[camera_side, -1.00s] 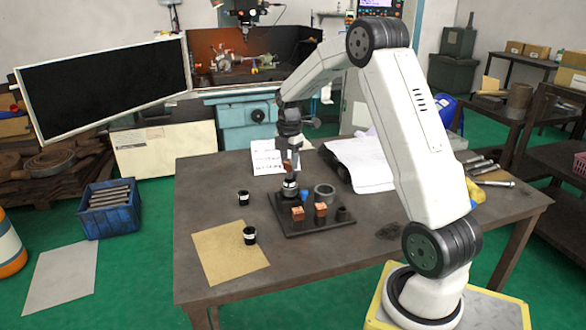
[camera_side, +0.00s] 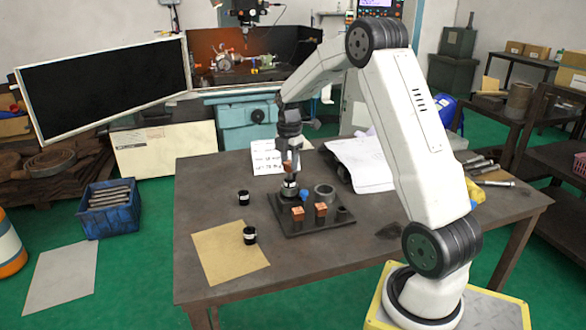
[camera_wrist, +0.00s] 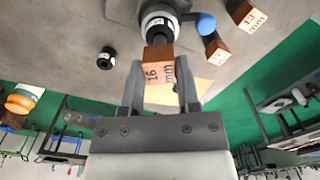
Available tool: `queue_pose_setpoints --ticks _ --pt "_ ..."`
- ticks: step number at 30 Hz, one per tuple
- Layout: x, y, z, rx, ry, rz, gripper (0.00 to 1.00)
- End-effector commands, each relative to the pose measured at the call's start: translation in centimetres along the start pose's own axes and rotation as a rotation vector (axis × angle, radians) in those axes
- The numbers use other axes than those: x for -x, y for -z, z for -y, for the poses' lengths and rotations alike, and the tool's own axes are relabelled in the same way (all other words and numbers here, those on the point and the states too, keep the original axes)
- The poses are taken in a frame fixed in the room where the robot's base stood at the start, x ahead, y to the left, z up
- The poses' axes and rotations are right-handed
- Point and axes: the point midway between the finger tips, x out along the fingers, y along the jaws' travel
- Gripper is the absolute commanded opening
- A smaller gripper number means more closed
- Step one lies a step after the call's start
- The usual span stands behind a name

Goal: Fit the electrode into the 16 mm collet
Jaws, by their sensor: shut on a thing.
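The electrode is a copper block marked "16 mm" (camera_wrist: 158,71); in the side view it shows as a small copper piece (camera_side: 288,166). My gripper (camera_side: 289,163) is shut on it, with one finger on each side in the wrist view (camera_wrist: 160,80). The electrode is right over the chuck with its white-banded collet (camera_side: 289,189), which also shows in the wrist view (camera_wrist: 160,22). A dark part shows between block and collet. I cannot tell how far the shank is in the bore, and the collet's size mark is not readable.
Two other copper electrodes (camera_side: 298,213) (camera_side: 320,209) stand on the dark plate (camera_side: 310,228), near a blue knob (camera_side: 304,194) and a grey ring (camera_side: 324,192). Two black, white-banded collets (camera_side: 243,197) (camera_side: 249,235) stand to the left. The table's front is clear.

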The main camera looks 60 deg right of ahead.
Motion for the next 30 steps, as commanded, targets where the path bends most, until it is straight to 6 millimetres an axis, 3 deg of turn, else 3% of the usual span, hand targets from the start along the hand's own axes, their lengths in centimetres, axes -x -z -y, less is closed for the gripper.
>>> queue_pose_setpoints --ticks 30 --pt "-1.4 0.0 0.0 0.0 -0.001 0.0 0.0"
